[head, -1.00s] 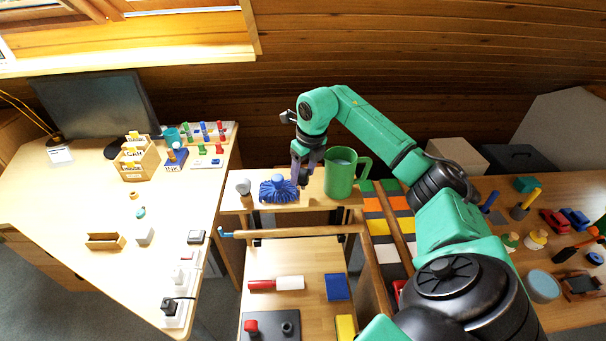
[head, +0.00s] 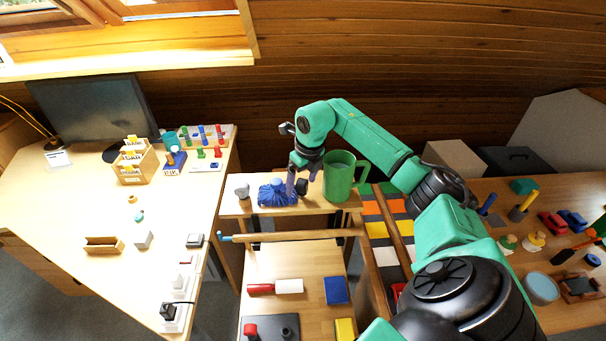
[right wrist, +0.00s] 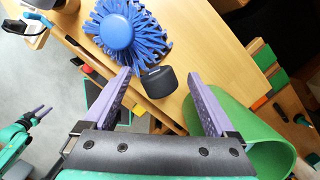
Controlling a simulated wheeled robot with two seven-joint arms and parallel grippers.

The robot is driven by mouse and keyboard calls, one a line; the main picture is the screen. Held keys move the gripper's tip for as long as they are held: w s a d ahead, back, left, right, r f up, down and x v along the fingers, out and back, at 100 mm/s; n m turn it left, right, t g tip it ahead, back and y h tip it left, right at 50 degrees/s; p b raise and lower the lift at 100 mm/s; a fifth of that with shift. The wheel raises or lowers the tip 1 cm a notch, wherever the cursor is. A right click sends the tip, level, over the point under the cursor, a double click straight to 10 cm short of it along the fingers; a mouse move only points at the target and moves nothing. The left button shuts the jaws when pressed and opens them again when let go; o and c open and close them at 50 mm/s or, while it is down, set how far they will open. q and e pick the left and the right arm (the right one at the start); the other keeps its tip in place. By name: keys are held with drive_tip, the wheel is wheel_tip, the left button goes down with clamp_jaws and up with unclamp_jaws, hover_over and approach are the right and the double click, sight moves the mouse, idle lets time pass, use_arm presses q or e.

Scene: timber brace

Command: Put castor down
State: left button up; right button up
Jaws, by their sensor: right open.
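The castor, a small black wheel (right wrist: 158,82), rests on the small wooden table (right wrist: 205,50), beside the blue brush. In the right wrist view it lies between the spread purple fingers of my right gripper (right wrist: 160,95), with a gap on both sides. In the head view the castor (head: 302,187) shows just under my right gripper (head: 297,186). That gripper is open and low over the table. My left gripper (right wrist: 40,116) shows small at the left edge of the right wrist view; its opening is unclear.
The blue brush (head: 272,193) is close left of my right gripper, and a green mug (head: 338,178) is close right. A grey knob-like thing (head: 242,191) stands at the table's left end. A wooden rod (head: 290,236) runs along its front.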

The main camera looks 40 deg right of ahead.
drive_tip(key=shift+r+b, duration=0.3)
drive_tip(key=shift+r, duration=0.2)
wheel_tip(320, 180, up, 11)
drive_tip(key=s+b, duration=0.2)
drive_tip(key=shift+s, duration=0.2)
